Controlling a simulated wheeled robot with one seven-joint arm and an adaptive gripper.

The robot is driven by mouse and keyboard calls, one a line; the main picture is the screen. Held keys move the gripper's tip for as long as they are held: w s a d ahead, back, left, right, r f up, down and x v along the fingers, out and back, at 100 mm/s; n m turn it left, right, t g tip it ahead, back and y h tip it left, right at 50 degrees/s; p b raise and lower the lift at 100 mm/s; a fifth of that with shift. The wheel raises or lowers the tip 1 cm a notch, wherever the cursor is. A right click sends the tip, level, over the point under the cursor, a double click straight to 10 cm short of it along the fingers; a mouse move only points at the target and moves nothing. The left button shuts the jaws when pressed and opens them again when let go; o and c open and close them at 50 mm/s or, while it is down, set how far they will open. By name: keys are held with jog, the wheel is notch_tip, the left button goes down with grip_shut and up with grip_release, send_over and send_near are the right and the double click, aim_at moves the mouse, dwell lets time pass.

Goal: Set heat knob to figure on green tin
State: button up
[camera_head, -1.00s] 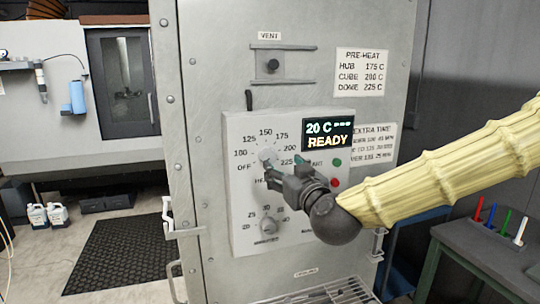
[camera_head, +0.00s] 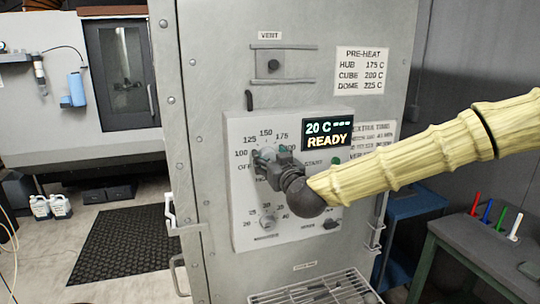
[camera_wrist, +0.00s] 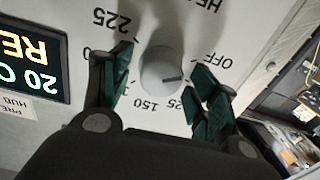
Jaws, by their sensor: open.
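The heat knob (camera_wrist: 162,70) is a round grey dial with a dark pointer line, seen upside down in the wrist view. Its pointer aims right, toward the OFF side of the scale; the exact mark is partly hidden by a finger. My gripper (camera_wrist: 160,66) is open, with one green-padded finger on each side of the knob. A gap shows between the knob and the left finger. In the head view my gripper (camera_head: 264,160) is at the upper dial and hides most of the knob. No green tin shows in either view.
A display (camera_head: 328,133) reads 20 C and READY. A PRE-HEAT card (camera_head: 362,71) lists HUB 175 C, CUBE 200 C and DOME 225 C. A second, lower knob (camera_head: 267,222) sits below on the same panel (camera_head: 300,235). A wire rack (camera_head: 325,290) juts out beneath.

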jog(key=shift+w, duration=0.15)
jog(key=c, duration=1)
